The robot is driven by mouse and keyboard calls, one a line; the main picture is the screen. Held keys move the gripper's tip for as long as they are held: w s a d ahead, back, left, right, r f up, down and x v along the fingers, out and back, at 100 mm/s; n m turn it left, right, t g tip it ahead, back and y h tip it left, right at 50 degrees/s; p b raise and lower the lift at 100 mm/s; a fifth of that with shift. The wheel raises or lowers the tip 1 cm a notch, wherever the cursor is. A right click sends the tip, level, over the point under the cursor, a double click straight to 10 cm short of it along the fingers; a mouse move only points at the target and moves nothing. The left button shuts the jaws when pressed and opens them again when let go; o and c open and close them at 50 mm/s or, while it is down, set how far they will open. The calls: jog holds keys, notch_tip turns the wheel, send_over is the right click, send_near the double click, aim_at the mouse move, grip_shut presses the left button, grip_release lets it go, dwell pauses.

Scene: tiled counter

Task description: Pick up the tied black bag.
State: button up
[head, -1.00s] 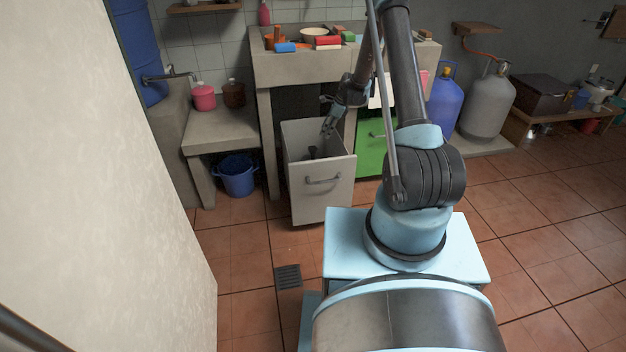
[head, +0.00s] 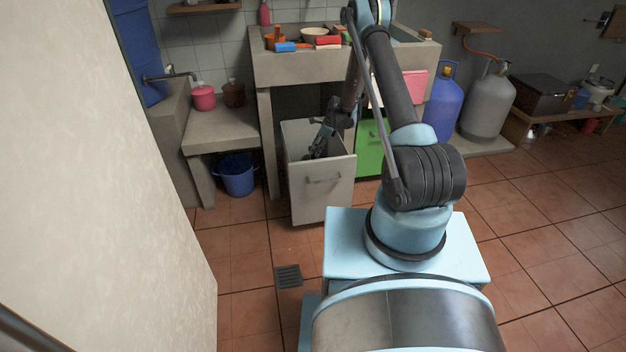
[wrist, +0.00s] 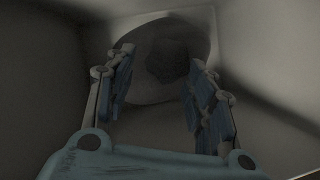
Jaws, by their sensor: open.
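The tied black bag shows in the wrist view as a dark rounded shape (wrist: 168,60), dim and low in contrast, inside the pale open drawer (head: 322,190) under the counter. My gripper (wrist: 160,85) is open, with its two blue-padded fingers spread on either side of the dark shape. In the head view my gripper (head: 316,150) reaches down into the drawer. The bag is mostly hidden there by the drawer front and my gripper. I cannot tell whether the fingers touch it.
The drawer walls stand close around my gripper. A green cabinet front (head: 371,150) is just right of the drawer. A blue bucket (head: 237,178) stands to the left. The counter (head: 300,72) with several items lies above.

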jog(key=shift+w+x, duration=0.2)
jog(key=shift+x, duration=1.2)
jog(key=shift+w+x, duration=0.15)
jog(key=shift+x, duration=1.25)
jog(key=shift+r, duration=0.1)
grip_shut()
